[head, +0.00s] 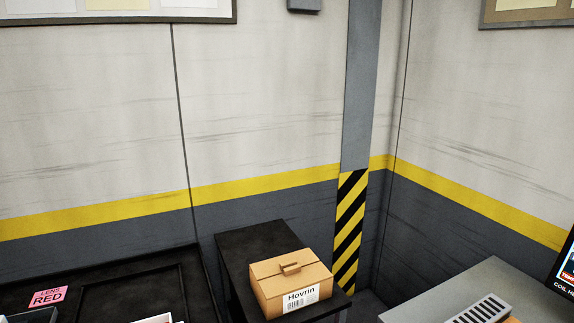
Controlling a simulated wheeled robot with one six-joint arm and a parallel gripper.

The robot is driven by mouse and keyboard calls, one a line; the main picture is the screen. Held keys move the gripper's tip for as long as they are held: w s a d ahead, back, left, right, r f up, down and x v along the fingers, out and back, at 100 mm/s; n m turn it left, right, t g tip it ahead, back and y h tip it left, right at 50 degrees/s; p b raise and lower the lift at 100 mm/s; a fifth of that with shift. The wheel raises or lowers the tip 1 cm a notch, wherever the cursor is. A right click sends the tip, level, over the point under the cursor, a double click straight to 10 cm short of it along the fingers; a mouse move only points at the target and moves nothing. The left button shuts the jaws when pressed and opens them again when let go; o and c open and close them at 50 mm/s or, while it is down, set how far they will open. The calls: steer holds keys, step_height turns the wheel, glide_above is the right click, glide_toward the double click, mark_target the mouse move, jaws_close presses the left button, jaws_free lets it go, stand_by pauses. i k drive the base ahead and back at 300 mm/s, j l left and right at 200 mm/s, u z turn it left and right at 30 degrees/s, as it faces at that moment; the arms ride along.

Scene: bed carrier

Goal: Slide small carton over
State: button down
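A small brown cardboard carton (286,275) sits on a narrow black-topped stand (248,243). It has a raised tab on its lid and a white label reading "Hovrin" with a barcode on its front. The carton is upright and closed, toward the near right part of the black top. Bare black surface shows behind it and to its left. My gripper is not in the head view.
A grey bench (470,280) with a slotted vent and a screen (567,268) stands at right. A striped post (350,230) rises behind the stand; a gap separates stand and bench.

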mark_target(285, 304)
steer(key=i+u, duration=0.4)
steer(key=i, duration=0.15)
steer(key=i+l+u, duration=0.15)
steer(key=i+u, duration=0.2)
steer(key=i, duration=0.25)
